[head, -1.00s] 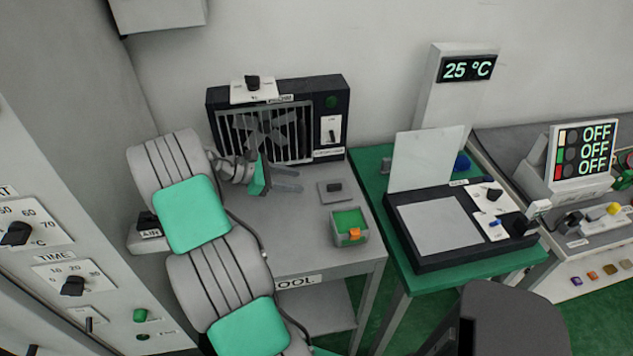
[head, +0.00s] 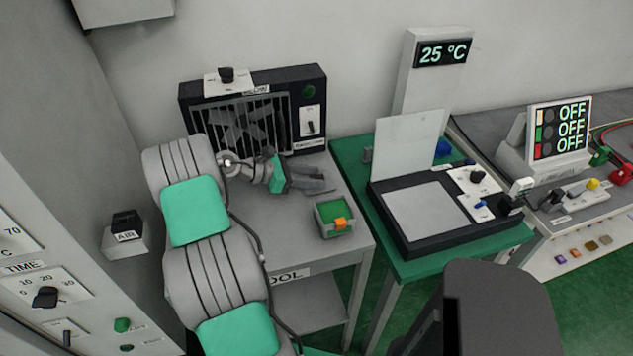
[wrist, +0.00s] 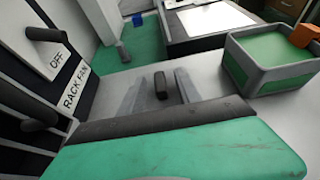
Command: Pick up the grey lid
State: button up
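The grey lid is a flat square plate with a dark knob, on the grey table. In the wrist view its upright knob (wrist: 161,85) stands between my two fingers, with a gap on each side; the plate hardly stands out from the table. In the head view my gripper (head: 325,183) is low over the lid's place and mostly covers it. My gripper is open, its fingers also showing in the wrist view (wrist: 160,76). I cannot tell how far the fingertips are above the plate.
A grey box with green inside and an orange clip (head: 335,220) stands close by on the table's right front. The rack fan (head: 255,110) stands at the back. A green table (head: 405,265) with a black-framed panel (head: 425,212) is to the right.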

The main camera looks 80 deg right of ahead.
grip_shut()
jog(key=shift+r, duration=0.1)
dwell(0.6)
